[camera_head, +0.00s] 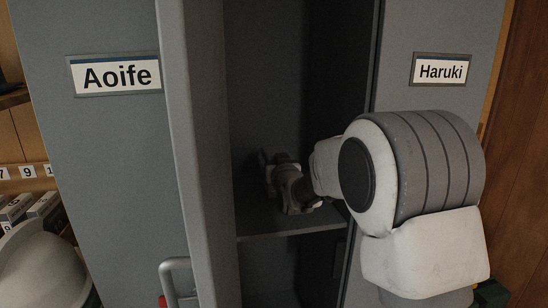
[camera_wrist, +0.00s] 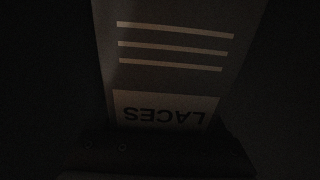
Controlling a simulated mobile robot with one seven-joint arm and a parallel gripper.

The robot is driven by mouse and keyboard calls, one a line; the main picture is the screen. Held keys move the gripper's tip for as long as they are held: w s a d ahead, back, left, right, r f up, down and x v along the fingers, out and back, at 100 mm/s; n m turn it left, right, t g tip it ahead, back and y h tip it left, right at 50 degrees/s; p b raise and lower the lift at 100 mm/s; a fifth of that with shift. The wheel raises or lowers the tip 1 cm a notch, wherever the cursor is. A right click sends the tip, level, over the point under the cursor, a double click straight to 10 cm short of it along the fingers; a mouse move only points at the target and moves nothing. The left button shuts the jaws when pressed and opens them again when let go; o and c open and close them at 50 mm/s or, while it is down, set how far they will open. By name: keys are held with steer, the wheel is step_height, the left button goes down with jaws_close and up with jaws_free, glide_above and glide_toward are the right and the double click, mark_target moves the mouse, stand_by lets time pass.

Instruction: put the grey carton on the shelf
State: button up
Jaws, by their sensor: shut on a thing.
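The grey carton (camera_wrist: 175,75) fills the middle of the dark wrist view. It has three pale stripes and a pale label reading LACES, upside down in the picture. My gripper (camera_head: 270,172) is shut on the carton, inside the open locker, above the shelf (camera_head: 290,231). In the head view the carton cannot be clearly made out behind my gripper and in the shadow. I cannot tell whether the carton touches the shelf.
The open locker door (camera_head: 190,150) stands to the left of my arm. A locker door labelled Haruki (camera_head: 440,70) is on the right, and one labelled Aoife (camera_head: 115,73) on the left. A white helmet (camera_head: 45,265) is at lower left.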

steer(key=shift+f+b, duration=0.45)
steer(key=shift+b, duration=0.15)
steer(key=o, duration=1.6)
steer(key=shift+c, duration=0.2)
steer(key=shift+r, duration=0.15)
steer(key=shift+r+p, duration=0.55)
steer(key=shift+p, duration=0.45)
steer(key=s+d+f+g+h, duration=0.1)
steer(key=s+d+g, duration=0.3)
steer(key=s, duration=1.1)
steer(key=s+d+f+m+g+h, duration=0.1)
steer(key=s+d+f+g, duration=0.2)
steer(key=s, duration=1.2)
steer(key=s+d+f+m+g+h, duration=0.1)
steer(key=s+d+g, duration=0.4)
steer(key=s, duration=1)
steer(key=shift+d+f+b, duration=0.45)
steer(key=shift+d+f, duration=0.45)
